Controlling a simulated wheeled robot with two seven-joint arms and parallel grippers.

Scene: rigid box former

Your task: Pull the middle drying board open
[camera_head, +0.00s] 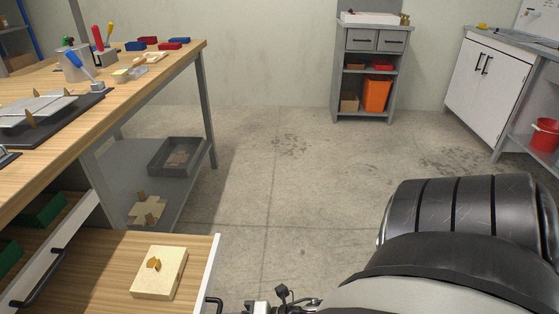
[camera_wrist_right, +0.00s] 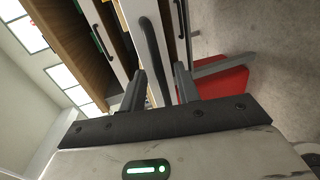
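A pulled-out wooden board (camera_head: 95,260) with a white front (camera_head: 211,262) and a black bar handle shows at the lower left of the head view. A pale block with small orange-brown pieces (camera_head: 160,273) lies on it. I cannot tell for certain whether this is the middle board. In the right wrist view, my right gripper (camera_wrist_right: 158,90) is open, its fingers apart on either side of a black bar handle (camera_wrist_right: 153,48) on a white front. Contact with the handle cannot be told. My left gripper is not in view.
The workbench (camera_head: 150,75) with tools stands at left. Beside the board, another white front with a black handle (camera_head: 38,281) has green bins (camera_head: 42,210) behind it. A grey tray (camera_head: 178,157) sits on the bench's lower shelf. The floor is clear mid-view. A red object (camera_wrist_right: 222,84) shows in the wrist view.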

